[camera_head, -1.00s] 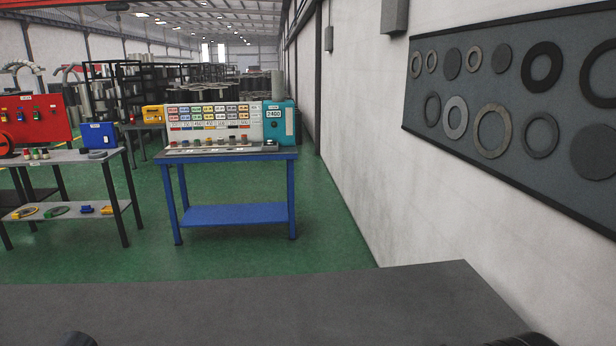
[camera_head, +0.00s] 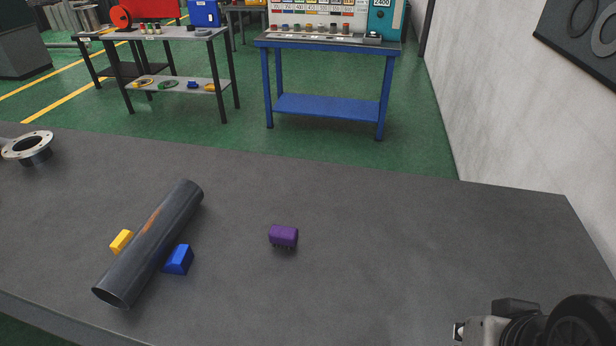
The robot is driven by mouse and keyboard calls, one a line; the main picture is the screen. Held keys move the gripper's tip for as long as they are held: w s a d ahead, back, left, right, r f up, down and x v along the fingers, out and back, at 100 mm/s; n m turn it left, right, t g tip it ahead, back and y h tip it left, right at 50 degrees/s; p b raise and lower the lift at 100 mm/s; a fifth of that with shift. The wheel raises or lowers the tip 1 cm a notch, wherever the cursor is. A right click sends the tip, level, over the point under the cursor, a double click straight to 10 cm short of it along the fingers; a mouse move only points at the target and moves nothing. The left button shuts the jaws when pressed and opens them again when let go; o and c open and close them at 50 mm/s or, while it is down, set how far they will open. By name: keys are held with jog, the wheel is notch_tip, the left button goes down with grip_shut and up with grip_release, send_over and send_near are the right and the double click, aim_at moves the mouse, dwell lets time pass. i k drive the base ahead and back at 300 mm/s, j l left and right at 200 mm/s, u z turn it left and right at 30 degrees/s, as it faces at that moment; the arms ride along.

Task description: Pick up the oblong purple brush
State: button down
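The purple brush (camera_head: 283,235) is a small oblong block with dark bristles underneath. It lies on the dark grey table (camera_head: 400,250) near the middle of the view, with clear table around it. Part of my arm, black and grey, shows at the bottom right corner, well to the right of the brush. My gripper's fingers cannot be made out there, so its opening does not show.
A dark pipe (camera_head: 150,245) lies at the left between a yellow block (camera_head: 121,241) and a blue block (camera_head: 179,260). A flanged cylinder (camera_head: 28,147) stands at the far left. Beyond the table are a blue workbench (camera_head: 330,107) and a white wall (camera_head: 510,110).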

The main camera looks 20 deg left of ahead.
aim_at(279, 236)
jog(key=u, duration=1.1)
jog(key=k+j, duration=0.05)
